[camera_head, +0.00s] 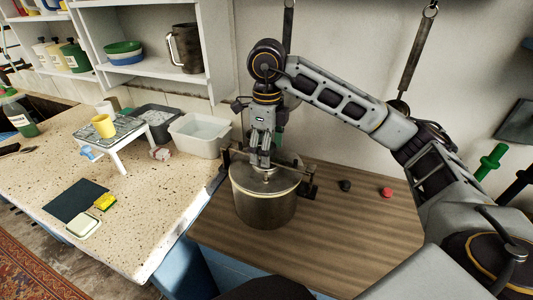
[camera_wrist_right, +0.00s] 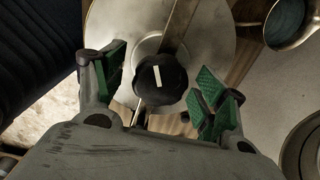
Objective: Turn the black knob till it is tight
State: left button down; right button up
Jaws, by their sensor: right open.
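A metal pot (camera_head: 264,203) with a lid stands on the wooden worktop, with a bar across its top. In the right wrist view a round black knob (camera_wrist_right: 160,83) with a pale stripe sits over the middle of the lid (camera_wrist_right: 213,40). My right gripper (camera_head: 260,160) points down over the pot. Its green-padded fingers are open, one on each side of the knob, with gaps showing between pads and knob. In the head view the gripper hides this knob. My left gripper is not in view.
A small black piece (camera_head: 345,185) and a red piece (camera_head: 387,192) lie on the wooden worktop (camera_head: 330,235) right of the pot. A grey basin (camera_head: 198,134) stands close behind left.

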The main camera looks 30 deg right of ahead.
jog(key=shift+n+b, duration=0.35)
jog(key=shift+n, duration=2.25)
jog(key=shift+n+b, duration=0.3)
jog(key=shift+n, duration=2.3)
jog(key=c, duration=0.9)
jog(key=shift+o, duration=0.2)
jog(key=shift+m, duration=0.3)
jog(key=shift+m+p, duration=0.35)
jog(key=shift+m, duration=2.35)
